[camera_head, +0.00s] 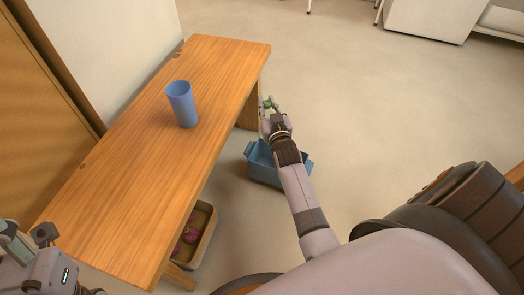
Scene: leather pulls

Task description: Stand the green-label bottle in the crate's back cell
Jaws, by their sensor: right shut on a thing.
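My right gripper (269,107) is beyond the far right side of the bench, above the floor. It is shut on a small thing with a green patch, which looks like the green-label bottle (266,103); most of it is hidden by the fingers. The blue crate (262,175) stands on the floor, nearer than the gripper and partly behind my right forearm. Its cells and contents cannot be made out. My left gripper (27,236) is at the lower left, by the near end of the bench, cut by the frame; whether it is open or shut does not show clearly.
A wooden bench (140,150) runs along the left, with a blue cup (182,104) standing on it. Under it a tan box (203,235) holds pinkish-red round things. The floor (370,110) to the right is clear up to a white cabinet (432,18).

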